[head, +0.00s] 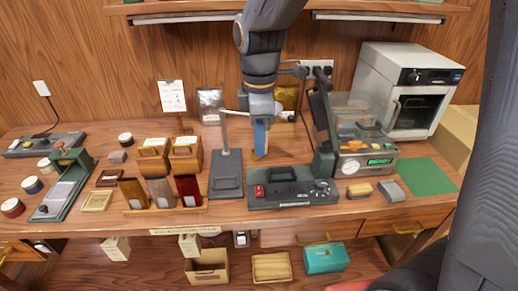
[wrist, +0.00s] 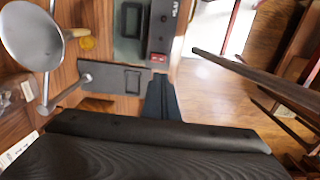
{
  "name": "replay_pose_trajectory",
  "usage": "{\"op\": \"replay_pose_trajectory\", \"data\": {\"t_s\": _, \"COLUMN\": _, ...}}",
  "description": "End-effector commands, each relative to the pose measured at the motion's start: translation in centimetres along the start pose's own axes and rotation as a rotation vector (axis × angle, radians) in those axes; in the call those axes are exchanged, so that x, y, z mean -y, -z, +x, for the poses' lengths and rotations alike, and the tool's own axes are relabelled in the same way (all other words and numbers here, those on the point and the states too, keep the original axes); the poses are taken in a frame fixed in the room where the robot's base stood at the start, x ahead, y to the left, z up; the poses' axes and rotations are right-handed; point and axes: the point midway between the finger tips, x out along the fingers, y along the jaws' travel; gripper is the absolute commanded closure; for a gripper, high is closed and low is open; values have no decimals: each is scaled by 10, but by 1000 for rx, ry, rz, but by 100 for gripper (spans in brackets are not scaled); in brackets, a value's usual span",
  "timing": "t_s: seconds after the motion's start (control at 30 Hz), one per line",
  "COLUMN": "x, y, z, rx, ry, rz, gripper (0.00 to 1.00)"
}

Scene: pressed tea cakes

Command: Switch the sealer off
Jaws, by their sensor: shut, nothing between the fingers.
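A dark green bench machine (head: 293,203), seemingly the sealer, stands at the front middle of the table with a black recess on top. A small red switch (head: 259,191) sits at its left end; the switch also shows in the wrist view (wrist: 158,58). I cannot tell which way the switch is set. My gripper (head: 260,154) is shut and empty, pointing down above the table behind the switch end. In the wrist view its dark fingertips (wrist: 158,78) appear just short of the red switch, apparently apart from it.
A stand with a grey base (head: 226,182) and a round head (wrist: 30,36) is close on the left. A machine with a gauge and lit green display (head: 378,162) is on the right, with a raised dark lever beside it. Wooden boxes (head: 186,157) stand farther left.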

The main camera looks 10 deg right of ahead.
Motion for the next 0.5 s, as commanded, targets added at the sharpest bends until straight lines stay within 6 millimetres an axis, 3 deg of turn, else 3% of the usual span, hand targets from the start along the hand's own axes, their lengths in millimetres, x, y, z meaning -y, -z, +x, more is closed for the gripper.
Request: {"op": "replay_pose_trajectory", "data": {"t_s": 0.5, "x": -10, "y": 1, "z": 5, "rx": -2, "ry": -5, "rz": 0, "gripper": 100}}
